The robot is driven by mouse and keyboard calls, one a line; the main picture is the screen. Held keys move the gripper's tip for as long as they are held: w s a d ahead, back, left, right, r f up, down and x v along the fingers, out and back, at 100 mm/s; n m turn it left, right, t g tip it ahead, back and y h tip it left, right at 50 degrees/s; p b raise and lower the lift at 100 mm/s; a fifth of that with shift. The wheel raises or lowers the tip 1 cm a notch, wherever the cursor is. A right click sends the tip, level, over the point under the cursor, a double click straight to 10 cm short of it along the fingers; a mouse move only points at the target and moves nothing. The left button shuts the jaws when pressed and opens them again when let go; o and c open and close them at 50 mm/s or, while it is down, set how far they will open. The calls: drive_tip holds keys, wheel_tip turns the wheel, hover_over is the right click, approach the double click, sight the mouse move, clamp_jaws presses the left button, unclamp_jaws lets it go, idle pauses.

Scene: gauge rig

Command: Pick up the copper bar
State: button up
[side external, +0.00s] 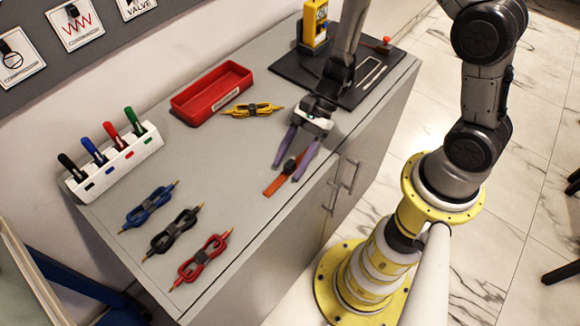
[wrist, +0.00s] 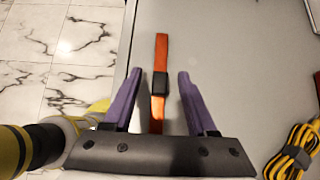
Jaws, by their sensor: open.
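The copper bar (side external: 274,187) is a flat orange strip with a dark block around its middle, lying on the grey cabinet top near its front edge. In the wrist view the copper bar (wrist: 161,48) runs upright through the picture centre. My gripper (side external: 288,171) is open, its two purple fingers pointing down towards the bar. In the wrist view my gripper (wrist: 160,73) has one finger on each side of the bar, with gaps showing on both sides. I cannot tell whether the fingertips are level with the bar or above it. The bar's near end is hidden behind the gripper body.
A red tray (side external: 211,93) and a yellow cable bundle (side external: 252,109) lie behind my gripper. Blue (side external: 149,207), black (side external: 173,232) and red (side external: 202,258) bundles lie to the left, below a marker holder (side external: 115,158). A black board (side external: 341,82) with a yellow meter (side external: 314,24) is beyond.

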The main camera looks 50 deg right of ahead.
drive_tip(key=shift+a+f, duration=0.2)
clamp_jaws()
drive_tip(key=shift+r, duration=0.15)
idle(0.4)
drive_tip(key=shift+r, duration=0.3)
wheel_tip(320, 180, up, 2)
drive_tip(key=shift+w+r, duration=0.1)
drive_tip(key=shift+r, duration=0.1)
drive_tip(key=s+d+r, duration=0.3)
drive_tip(key=s+r, duration=0.2)
drive_tip(key=s, duration=0.1)
drive_tip(key=s+d+r, duration=0.2)
drive_tip(key=s+r, duration=0.2)
drive_tip(key=s, duration=0.3)
drive_tip(key=shift+d+r, duration=0.4)
